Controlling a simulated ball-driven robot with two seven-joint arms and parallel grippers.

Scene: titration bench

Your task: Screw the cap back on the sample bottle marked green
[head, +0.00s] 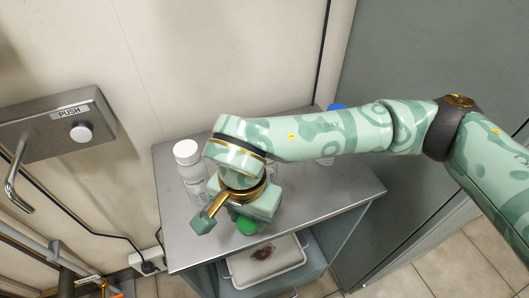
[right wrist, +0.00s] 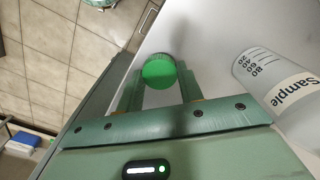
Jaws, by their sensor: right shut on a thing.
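The round green cap (head: 246,226) sits at the tips of my right gripper (head: 245,219), low over the front part of the grey bench top. In the right wrist view the green cap (right wrist: 160,71) is pinched between the two fingers (right wrist: 160,90). A translucent bottle labelled "Sample" (right wrist: 272,88), with volume marks, is to the right of the cap and apart from it. Its right end runs out of that view. I cannot tell whether it has a green mark. My right arm and gripper hide part of the bench in the head view. My left gripper is not in view.
A white-capped bottle (head: 189,172) stands left of my gripper. A blue cap (head: 336,107) shows behind my arm. The bench top (head: 335,190) is clear at right. A white tray (head: 265,265) with a dark item sits on the shelf below. A wall dispenser (head: 62,125) is at left.

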